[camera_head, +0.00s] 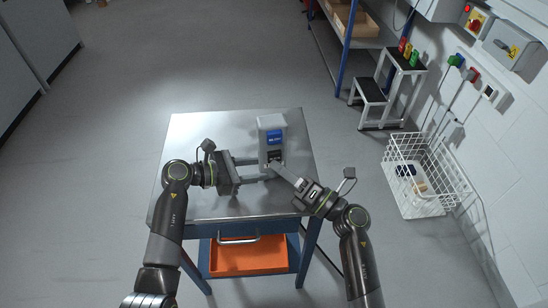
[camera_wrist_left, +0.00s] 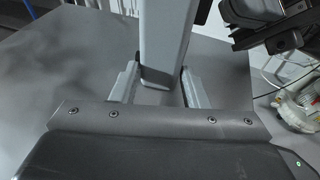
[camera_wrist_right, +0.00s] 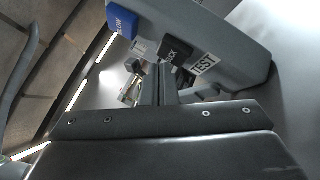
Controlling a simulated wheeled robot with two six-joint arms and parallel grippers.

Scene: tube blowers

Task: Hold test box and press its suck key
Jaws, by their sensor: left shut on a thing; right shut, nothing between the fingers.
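The grey test box (camera_head: 271,123) stands upright on the metal table. It has a blue key (camera_head: 274,137) above a dark key in the head view; the right wrist view shows the black suck key (camera_wrist_right: 175,51) and a TEST label (camera_wrist_right: 204,62). My left gripper (camera_head: 265,168) is shut on the box, and the left wrist view shows the box (camera_wrist_left: 166,40) between its two fingers. My right gripper (camera_head: 276,170) is shut and empty, its tips at the box's front by the suck key. I cannot tell whether they touch the key.
The metal table top (camera_head: 195,135) is otherwise mostly bare. An orange bin (camera_head: 248,258) sits under it. A white wire basket (camera_head: 418,180), a step stool (camera_head: 385,98) and a shelf rack (camera_head: 350,30) stand at the right, apart from the table.

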